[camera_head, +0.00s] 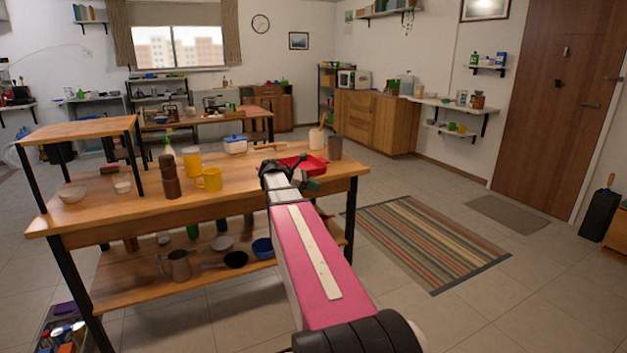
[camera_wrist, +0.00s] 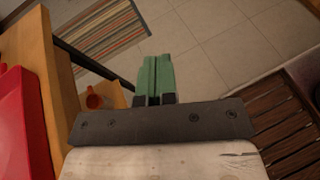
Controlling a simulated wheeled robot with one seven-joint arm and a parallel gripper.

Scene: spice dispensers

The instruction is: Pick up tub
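A white tub with a blue lid (camera_head: 235,145) stands upright on the wooden table (camera_head: 110,203), toward its back edge. I take it to be the tub; it is not visible in the wrist view. My gripper (camera_head: 311,185) is at the table's right end, to the right of the tub and well apart from it, near the red tray (camera_head: 300,164). In the wrist view its green fingers (camera_wrist: 155,72) lie side by side with no clear gap and nothing between them.
A yellow mug (camera_head: 209,179), brown shaker (camera_head: 169,182) and white-tipped bottle stand left of the tub. A cream container (camera_head: 317,138) and dark cup (camera_head: 335,147) stand at the back right. A small raised shelf (camera_head: 75,131) covers the left end.

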